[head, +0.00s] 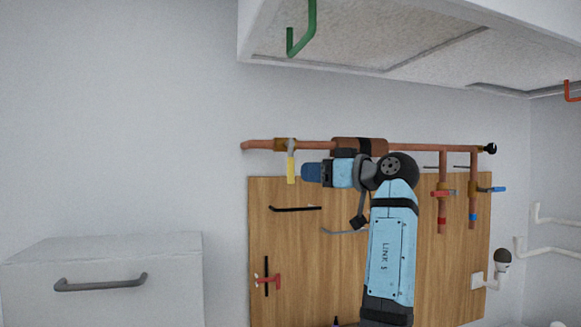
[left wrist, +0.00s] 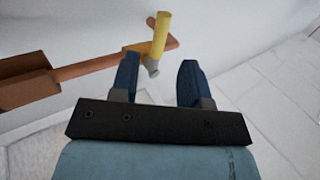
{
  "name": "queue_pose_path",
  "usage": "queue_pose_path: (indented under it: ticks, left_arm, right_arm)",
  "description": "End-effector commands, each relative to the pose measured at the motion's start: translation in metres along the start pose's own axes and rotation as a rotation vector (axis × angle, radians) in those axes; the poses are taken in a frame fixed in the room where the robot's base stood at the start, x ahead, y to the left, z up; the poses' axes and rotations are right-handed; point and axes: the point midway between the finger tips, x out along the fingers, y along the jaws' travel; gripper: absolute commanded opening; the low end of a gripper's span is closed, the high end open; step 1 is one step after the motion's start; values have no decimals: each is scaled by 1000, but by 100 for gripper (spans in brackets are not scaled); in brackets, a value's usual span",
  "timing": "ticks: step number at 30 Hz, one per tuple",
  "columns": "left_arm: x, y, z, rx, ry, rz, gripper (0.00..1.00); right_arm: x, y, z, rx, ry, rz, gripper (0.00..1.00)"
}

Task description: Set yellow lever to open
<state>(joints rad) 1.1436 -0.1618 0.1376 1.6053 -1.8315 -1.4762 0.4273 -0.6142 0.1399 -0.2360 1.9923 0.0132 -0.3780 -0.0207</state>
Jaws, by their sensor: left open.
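The yellow lever (head: 291,168) hangs straight down in the head view from a brass valve (head: 285,145) near the left end of a copper pipe (head: 310,146). My left gripper (head: 306,172) is just right of the lever, its blue fingers pointing at it with a small gap. In the left wrist view the gripper (left wrist: 158,74) is open and empty. The yellow lever (left wrist: 160,34) shows beyond the fingertips, closer to the left finger, and its grey pivot end is near that fingertip. Whether a finger touches it I cannot tell. My right gripper is not in view.
Red (head: 443,193) and blue (head: 490,189) levers sit on pipe branches to the right. A white cabinet (head: 420,45) overhangs above. The wall left of the pipe is clear.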

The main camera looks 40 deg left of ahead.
Motion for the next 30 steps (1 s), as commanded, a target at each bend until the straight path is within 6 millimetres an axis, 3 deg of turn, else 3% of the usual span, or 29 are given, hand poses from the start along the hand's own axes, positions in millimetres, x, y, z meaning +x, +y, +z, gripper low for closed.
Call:
queue_pose_path:
  ticks: [3,10,23,29,30]
  left_arm:
    - [26,0,-3,1,0,-2,42]
    - [61,0,-1,2,1,0,42]
    - [72,0,0,1,2,1,42]
    - [72,0,0,2,2,1,1]
    - [72,0,0,2,1,1,0]
  right_arm:
    - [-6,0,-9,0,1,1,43]
    - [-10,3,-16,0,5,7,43]
    - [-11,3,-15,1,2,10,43]
    - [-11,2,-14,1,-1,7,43]
    - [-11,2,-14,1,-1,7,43]
